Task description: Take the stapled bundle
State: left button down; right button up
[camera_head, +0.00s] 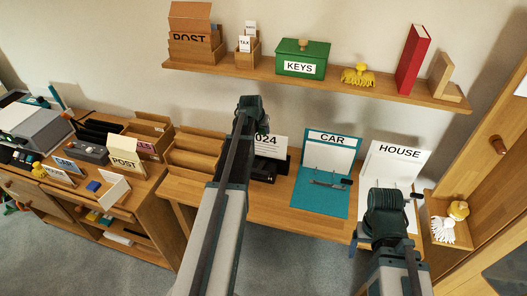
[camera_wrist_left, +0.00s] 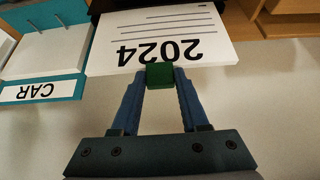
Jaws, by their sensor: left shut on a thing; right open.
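The white paper bundle marked 2024 (camera_head: 272,146) sits at the back of the desk, partly on a black device (camera_head: 264,168). In the left wrist view the bundle (camera_wrist_left: 165,38) shows its printed lines, with a dark body behind it. My left gripper (camera_head: 250,106) reaches over it; in the left wrist view its blue fingers (camera_wrist_left: 160,76) close at the bundle's edge, with a small green block between the tips. Staples on the bundle cannot be made out. My right gripper (camera_head: 386,216) is open and empty in front of the HOUSE sheet; its fingertips are largely hidden.
A teal CAR binder (camera_head: 324,183) and a white HOUSE binder (camera_head: 391,163) stand open to the right. Wooden trays (camera_head: 193,160) stand at left. A shelf (camera_head: 330,87) with a green KEYS box (camera_head: 302,58) runs above. A cabinet with a knob (camera_head: 500,144) bounds the right.

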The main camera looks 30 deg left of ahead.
notch_tip(320, 180, up, 8)
jog(key=p, duration=0.7)
jog(key=shift+f, duration=0.15)
dwell(0.6)
